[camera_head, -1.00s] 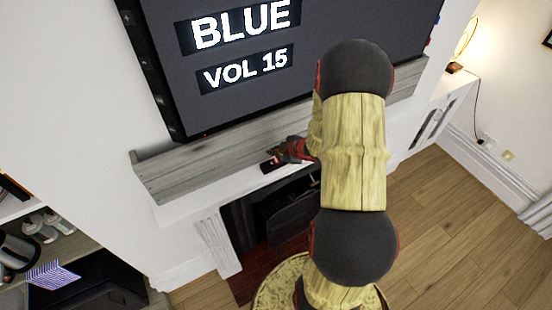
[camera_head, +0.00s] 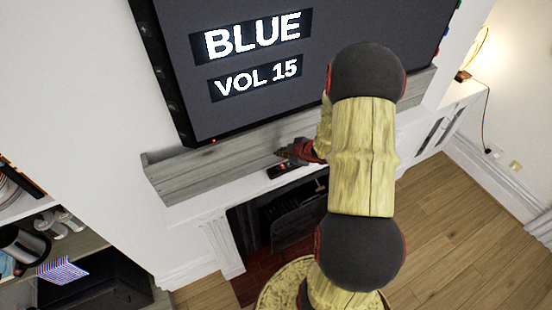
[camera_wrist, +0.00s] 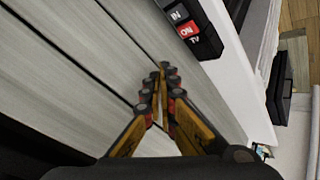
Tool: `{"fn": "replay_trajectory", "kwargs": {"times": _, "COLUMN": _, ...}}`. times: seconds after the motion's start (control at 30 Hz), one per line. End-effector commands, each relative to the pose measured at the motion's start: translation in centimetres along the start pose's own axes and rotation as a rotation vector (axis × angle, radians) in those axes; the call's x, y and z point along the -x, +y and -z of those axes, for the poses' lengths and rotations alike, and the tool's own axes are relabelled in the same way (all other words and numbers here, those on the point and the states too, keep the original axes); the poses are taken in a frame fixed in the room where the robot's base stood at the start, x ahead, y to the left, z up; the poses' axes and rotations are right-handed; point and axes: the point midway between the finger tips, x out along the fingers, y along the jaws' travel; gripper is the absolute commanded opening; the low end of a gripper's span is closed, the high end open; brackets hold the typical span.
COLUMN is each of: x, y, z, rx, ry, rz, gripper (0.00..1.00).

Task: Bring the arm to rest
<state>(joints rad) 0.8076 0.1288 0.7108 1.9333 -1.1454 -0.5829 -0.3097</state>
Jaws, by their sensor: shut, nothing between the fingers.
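My arm (camera_head: 362,150) reaches from the bottom of the head view towards the mantel, bent, with its end partly hidden behind its own links. My gripper (camera_head: 281,153) is just above the mantel, close to a small black switch box (camera_head: 284,170). In the wrist view my gripper (camera_wrist: 164,72) has its fingertips together, with nothing between them. The switch box (camera_wrist: 190,29), with a red "ON" button and the word "TV", lies beyond the fingertips to the upper right, apart from them.
A television (camera_head: 290,60) showing "BLUE" and "VOL 15" hangs over the grey wooden mantel board (camera_head: 200,175). A fireplace (camera_head: 285,215) lies below. Shelves with a kettle (camera_head: 25,245) stand at left. A lamp (camera_head: 475,55) stands at right, above open wood floor (camera_head: 450,230).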

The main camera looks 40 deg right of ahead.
Motion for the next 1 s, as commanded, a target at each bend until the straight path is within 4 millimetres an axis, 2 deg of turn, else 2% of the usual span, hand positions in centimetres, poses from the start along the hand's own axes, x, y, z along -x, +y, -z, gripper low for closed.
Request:
{"fn": "replay_trajectory", "kwargs": {"times": 0.27, "x": 0.0, "y": 0.0, "z": 0.0, "rx": -0.005, "ry": -0.001, "rz": 0.0, "gripper": 0.0}}
{"fn": "replay_trajectory", "kwargs": {"times": 0.33, "x": 0.0, "y": -0.2, "z": -0.7, "rx": -0.018, "ry": -0.025, "rz": 0.007, "gripper": 0.0}}
{"fn": "replay_trajectory", "kwargs": {"times": 0.43, "x": 0.2, "y": -0.8, "z": -3.4, "rx": -0.082, "ry": -0.126, "rz": 0.02, "gripper": 0.0}}
{"fn": "replay_trajectory", "kwargs": {"times": 0.5, "x": 1.1, "y": -2.3, "z": -6.5, "rx": -0.176, "ry": -0.248, "rz": 0.035, "gripper": 0.0}}
{"fn": "replay_trajectory", "kwargs": {"times": 0.57, "x": 2.8, "y": -3.1, "z": -9.0, "rx": -0.276, "ry": -0.369, "rz": 0.036, "gripper": 0.0}}
{"fn": "replay_trajectory", "kwargs": {"times": 0.6, "x": 4.4, "y": -3.2, "z": -10.2, "rx": -0.344, "ry": -0.448, "rz": 0.025, "gripper": 0.0}}
{"fn": "replay_trajectory", "kwargs": {"times": 0.67, "x": 6.5, "y": -3.7, "z": -11.2, "rx": -0.438, "ry": -0.55, "rz": 0.006, "gripper": 0.0}}
{"fn": "replay_trajectory", "kwargs": {"times": 0.77, "x": 9.4, "y": -5.5, "z": -10.8, "rx": -0.583, "ry": -0.681, "rz": -0.023, "gripper": 0.0}}
{"fn": "replay_trajectory", "kwargs": {"times": 0.9, "x": 12.3, "y": -9.1, "z": -7.6, "rx": -0.745, "ry": -0.771, "rz": -0.038, "gripper": 0.0}}
{"fn": "replay_trajectory", "kwargs": {"times": 1.0, "x": 13.7, "y": -12.1, "z": -4.9, "rx": -0.825, "ry": -0.786, "rz": -0.03, "gripper": 0.0}}
